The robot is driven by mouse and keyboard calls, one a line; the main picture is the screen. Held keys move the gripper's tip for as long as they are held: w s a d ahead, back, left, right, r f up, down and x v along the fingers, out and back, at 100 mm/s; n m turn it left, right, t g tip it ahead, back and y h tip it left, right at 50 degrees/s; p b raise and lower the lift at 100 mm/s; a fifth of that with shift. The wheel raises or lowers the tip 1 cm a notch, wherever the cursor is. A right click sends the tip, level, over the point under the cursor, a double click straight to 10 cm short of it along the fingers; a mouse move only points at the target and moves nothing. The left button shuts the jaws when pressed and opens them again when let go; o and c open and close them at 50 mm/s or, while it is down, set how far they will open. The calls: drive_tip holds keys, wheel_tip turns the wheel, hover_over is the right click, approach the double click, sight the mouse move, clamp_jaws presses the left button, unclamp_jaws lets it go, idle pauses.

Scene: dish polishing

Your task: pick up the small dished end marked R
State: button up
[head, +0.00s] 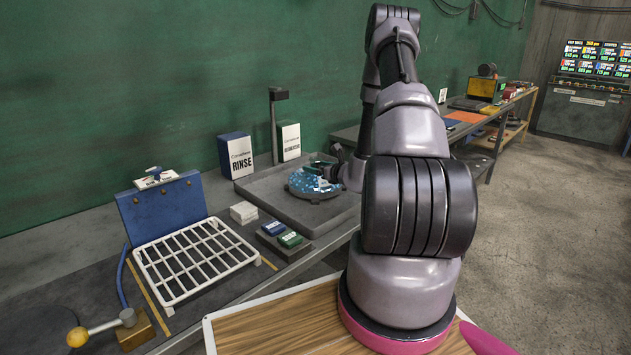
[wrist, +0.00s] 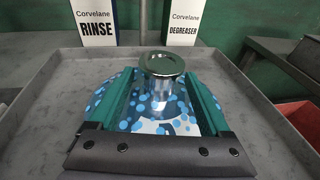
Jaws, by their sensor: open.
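The small dished end (wrist: 118,112) is a round shiny piece covered in blue spots, lying in a grey tray (wrist: 38,110). My gripper (wrist: 160,76) is open above the dished end, with one green finger on each side of the knob and gaps to both. In the head view my gripper (head: 325,170) is partly hidden.
A blue-and-white RINSE box (head: 241,160) and a DEGREASER box (head: 289,142) stand behind the tray, near a grey post (head: 273,120). A white wire rack (head: 195,262), blue and green blocks (head: 290,239) and a white stack (head: 243,212) lie left. A red bin shows right in the wrist view (wrist: 302,118).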

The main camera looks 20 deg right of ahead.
drive_tip(key=shift+w+a+f, duration=0.1)
drive_tip(key=shift+w+f, duration=0.05)
drive_tip(key=shift+w, duration=0.4)
clamp_jaws()
idle(1.0)
